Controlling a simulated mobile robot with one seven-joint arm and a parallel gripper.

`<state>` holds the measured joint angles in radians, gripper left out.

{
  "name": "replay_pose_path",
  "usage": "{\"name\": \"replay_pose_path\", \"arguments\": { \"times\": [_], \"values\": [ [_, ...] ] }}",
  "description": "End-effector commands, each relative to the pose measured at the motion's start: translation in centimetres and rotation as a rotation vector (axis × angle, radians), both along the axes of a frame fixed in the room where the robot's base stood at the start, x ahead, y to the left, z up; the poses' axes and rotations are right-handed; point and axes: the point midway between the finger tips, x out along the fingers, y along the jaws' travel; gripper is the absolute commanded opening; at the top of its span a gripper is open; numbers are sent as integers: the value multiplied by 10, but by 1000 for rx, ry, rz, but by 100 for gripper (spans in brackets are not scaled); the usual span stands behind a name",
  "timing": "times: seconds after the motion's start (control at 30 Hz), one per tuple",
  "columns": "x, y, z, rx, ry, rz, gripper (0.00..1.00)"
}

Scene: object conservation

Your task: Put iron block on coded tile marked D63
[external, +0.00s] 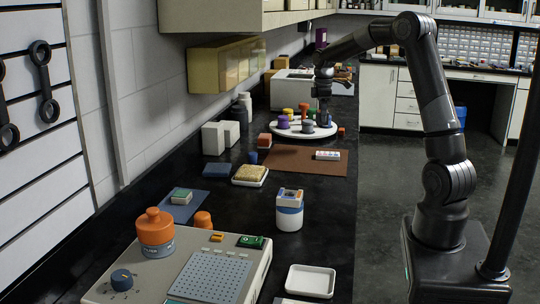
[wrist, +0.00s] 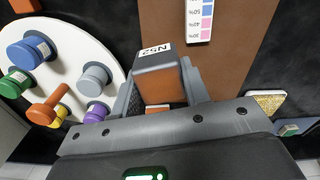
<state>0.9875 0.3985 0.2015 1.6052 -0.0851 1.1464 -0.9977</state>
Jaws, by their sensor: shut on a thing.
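In the wrist view, my gripper (wrist: 160,70) is shut on a block (wrist: 160,68). The block has a dark end with a white label that seems to read N52, and a shiny copper-brown side. I cannot tell from its look whether it is iron. A reddish block (external: 264,141) stands by the brown mat's far left corner. It shows partly between the fingers in the wrist view (wrist: 157,108). No D63 mark is readable in either view.
Several coloured knobbed weights stand on the platter, including an orange one (wrist: 47,108) and a grey one (wrist: 94,77). The brown mat (external: 290,160) holds a colour strip card (external: 328,155). A sponge on a white dish (external: 250,176) is nearby. Much of the mat is bare.

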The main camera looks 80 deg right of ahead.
Motion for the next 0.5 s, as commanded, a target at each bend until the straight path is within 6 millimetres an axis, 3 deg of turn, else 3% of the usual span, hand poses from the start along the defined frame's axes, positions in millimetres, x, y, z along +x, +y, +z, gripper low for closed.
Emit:
{"name": "replay_pose_path", "arguments": {
  "times": [0.13,0.23,0.5],
  "values": [
    [5,8,4,-3,-1,12,0],
    [14,27,9,-4,1,37,0],
    [46,120,35,-13,8,149,0]
  ]
}}
